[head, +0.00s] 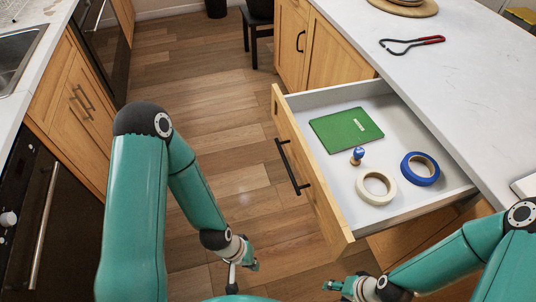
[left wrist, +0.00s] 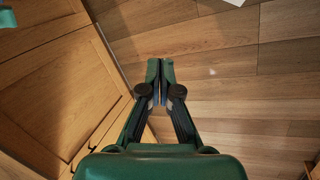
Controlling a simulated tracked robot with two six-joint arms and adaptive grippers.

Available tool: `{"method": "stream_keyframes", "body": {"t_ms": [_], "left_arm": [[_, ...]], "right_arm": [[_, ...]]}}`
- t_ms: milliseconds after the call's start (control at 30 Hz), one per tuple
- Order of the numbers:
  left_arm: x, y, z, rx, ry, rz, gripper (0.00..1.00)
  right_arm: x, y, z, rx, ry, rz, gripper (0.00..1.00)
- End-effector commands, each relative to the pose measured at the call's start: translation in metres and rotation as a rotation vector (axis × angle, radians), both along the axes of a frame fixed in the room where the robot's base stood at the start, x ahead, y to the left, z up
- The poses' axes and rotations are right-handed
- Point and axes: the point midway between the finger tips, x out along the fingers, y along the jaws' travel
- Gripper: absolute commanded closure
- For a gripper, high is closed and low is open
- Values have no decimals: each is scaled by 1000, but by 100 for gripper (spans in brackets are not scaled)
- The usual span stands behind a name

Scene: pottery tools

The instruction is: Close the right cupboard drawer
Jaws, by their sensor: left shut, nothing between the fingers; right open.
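The right cupboard drawer (head: 312,178) is pulled out wide under the white counter in the head view. Its wooden front has a black bar handle (head: 293,167). Inside lie a green book (head: 340,130), a small blue-topped stamp (head: 357,155), a cream tape roll (head: 376,187) and a blue tape roll (head: 420,169). My left gripper (head: 243,272) is low, left of the drawer front and apart from it; its fingers are together and empty in the left wrist view (left wrist: 160,70). My right gripper (head: 335,285) is open, just below the drawer's near corner in the picture.
Cabinets and an oven (head: 30,215) stand at the left. Wood floor between them is free. A dark chair (head: 258,25) stands at the back.

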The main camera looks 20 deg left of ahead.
Motion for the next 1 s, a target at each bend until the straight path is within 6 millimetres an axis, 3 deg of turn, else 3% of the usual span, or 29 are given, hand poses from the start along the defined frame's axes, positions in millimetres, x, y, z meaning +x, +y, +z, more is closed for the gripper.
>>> {"method": "stream_keyframes", "body": {"t_ms": [167,267,367,467,633,800,900,1000], "left_arm": [[21,15,-23,6,118,261,100],[41,39,-31,-27,238,523,100],[72,55,-22,-174,385,864,100],[109,70,6,-392,529,1159,100],[164,101,93,-842,712,1408,100],[181,127,173,-1153,806,1413,100],[182,133,197,-1233,832,1392,100],[185,130,205,-1258,842,1381,100]], "right_arm": [[0,0,-35,0,0,0,44],[0,0,-65,0,0,-1,44],[0,0,-99,0,0,0,44],[0,0,-131,0,0,0,44],[0,0,-174,0,0,0,44],[0,0,-196,0,0,0,44],[0,0,-200,0,0,0,44],[0,0,-201,0,0,0,44]]}}
